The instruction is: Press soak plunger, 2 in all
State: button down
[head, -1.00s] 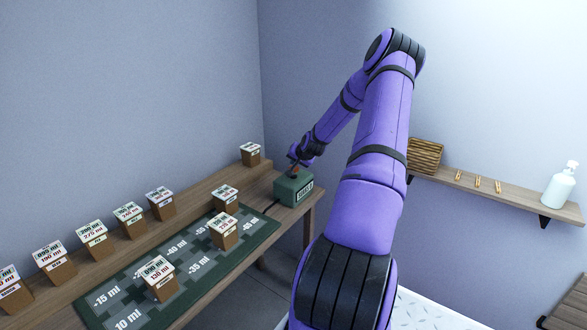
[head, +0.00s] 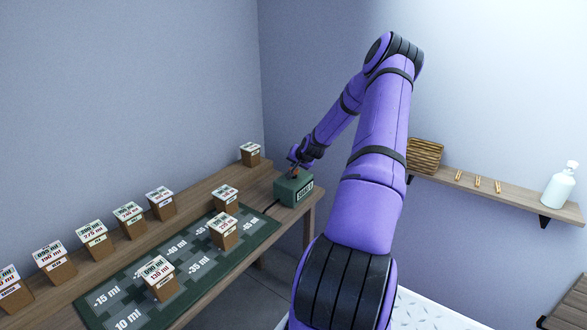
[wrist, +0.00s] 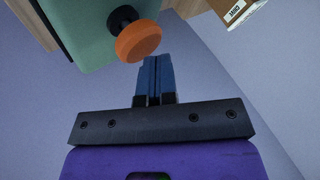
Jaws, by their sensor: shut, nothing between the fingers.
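The soak plunger is an orange knob (wrist: 138,42) on a short black stem. It stands out from a dark green box (head: 285,188) at the far right end of the bench. The box also fills the upper left of the wrist view (wrist: 85,35). My gripper (wrist: 154,60) has its blue fingers shut together with nothing between them. The fingertips are close beside the knob; I cannot tell whether they touch it. In the head view my gripper (head: 294,166) is just above the box and mostly hides the knob.
Several labelled brown cartons stand along the bench's back ledge (head: 205,187) and on the green marked mat (head: 110,317). One carton (head: 250,154) is behind the box. A wall shelf (head: 460,183) at right holds a woven basket, clips and a pump bottle (head: 560,187).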

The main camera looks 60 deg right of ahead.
jog(key=shift+f, duration=0.6)
dwell(0.6)
dwell(0.3)
jog(key=shift+r, duration=1.65)
jog(key=shift+r, duration=0.15)
jog(key=shift+r, duration=2.35)
notch_tip(320, 180, up, 4)
jog(key=shift+f, duration=0.1)
dwell(0.4)
